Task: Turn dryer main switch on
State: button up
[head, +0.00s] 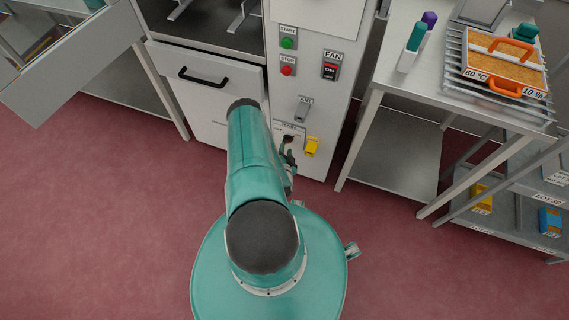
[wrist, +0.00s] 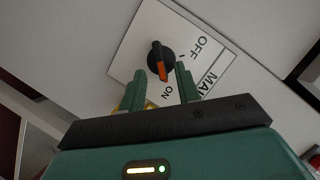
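The main switch is a black rotary knob (wrist: 158,55) with an orange pointer, on a white label plate (wrist: 150,30) reading OFF, ON and MAIN in the wrist view. Its orange end points down toward the word ON, away from OFF. In the head view the switch plate (head: 283,130) is low on the dryer's panel, partly hidden by my arm and gripper. My gripper (wrist: 160,72) is open, its two green fingertips apart on either side of the knob's lower end. I cannot tell whether they touch it. My gripper also shows in the head view (head: 290,152).
A yellow part (head: 311,147) sits right of the switch, with a grey lever (head: 303,108) above. Higher are a green START button (head: 288,43), a red STOP button (head: 287,71) and a FAN switch (head: 329,71).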

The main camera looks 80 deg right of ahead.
jog(key=v, duration=1)
jog(key=shift+a, duration=0.1)
